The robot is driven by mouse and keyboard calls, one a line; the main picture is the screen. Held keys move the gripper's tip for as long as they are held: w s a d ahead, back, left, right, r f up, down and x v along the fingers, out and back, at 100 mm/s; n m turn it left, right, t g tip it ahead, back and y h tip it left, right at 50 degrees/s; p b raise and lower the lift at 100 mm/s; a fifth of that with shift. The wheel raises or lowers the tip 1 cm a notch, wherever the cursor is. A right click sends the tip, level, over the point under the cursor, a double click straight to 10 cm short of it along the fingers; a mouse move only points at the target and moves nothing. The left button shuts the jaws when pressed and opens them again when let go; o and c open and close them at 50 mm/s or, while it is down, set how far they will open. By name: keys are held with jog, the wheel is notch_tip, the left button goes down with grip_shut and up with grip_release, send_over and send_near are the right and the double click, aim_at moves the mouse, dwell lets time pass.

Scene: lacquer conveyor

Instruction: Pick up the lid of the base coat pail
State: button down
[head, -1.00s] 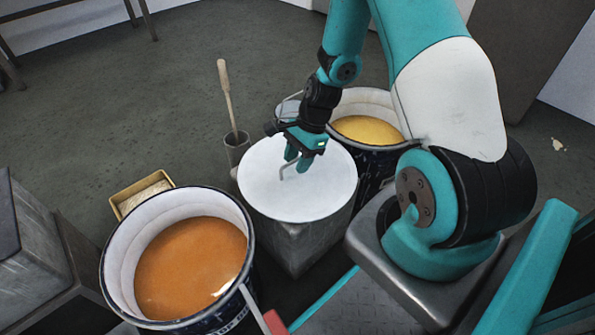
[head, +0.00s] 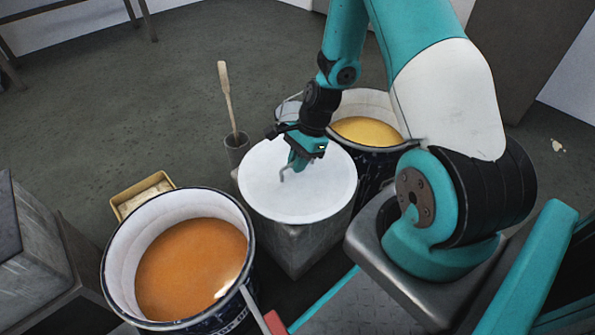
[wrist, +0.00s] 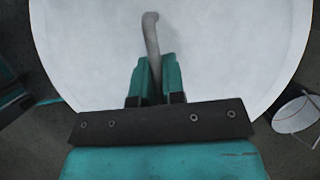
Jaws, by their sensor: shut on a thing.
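The lid (head: 270,195) is a white round disc with a bent grey handle (head: 283,175). It lies flat on top of a grey stand between two pails, and I see no gap beneath it. In the wrist view the lid (wrist: 90,50) fills most of the picture, with its handle (wrist: 151,30) upright in the middle. My gripper (head: 297,163) is over the lid, its fingers shut on the handle. In the wrist view the gripper (wrist: 156,78) has a teal finger on each side of the handle. Which pail is the base coat pail I cannot tell.
An open pail of orange liquid (head: 108,262) stands front left, and an open pail of yellow liquid (head: 372,100) behind right. A stirring stick (head: 227,100) stands in a grey cup (head: 237,148) beside the stand. A yellow tray (head: 121,207) is at left.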

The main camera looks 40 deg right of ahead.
jog(key=shift+r+b, duration=0.2)
jog(key=shift+b, duration=0.1)
notch_tip(320, 180, up, 20)
jog(key=p, duration=1)
jog(key=shift+r, duration=0.1)
jog(key=w+a+f+n+g+h+p, duration=0.1)
jog(key=w+a+n+g+h, duration=0.15)
jog(key=n, duration=0.65)
jog(key=w+a+n+g+h+p, duration=0.15)
jog(key=a+n, duration=0.25)
jog(key=n, duration=0.6)
notch_tip(320, 180, up, 26)
jog(key=s+p, duration=0.2)
jog(key=p, duration=3.2)
jog(key=shift+d+g+h, duration=0.25)
jog(key=shift+g+h, duration=0.05)
jog(key=shift+g, duration=0.1)
jog(key=shift+s+f, duration=0.1)
jog(key=shift+s, duration=0.1)
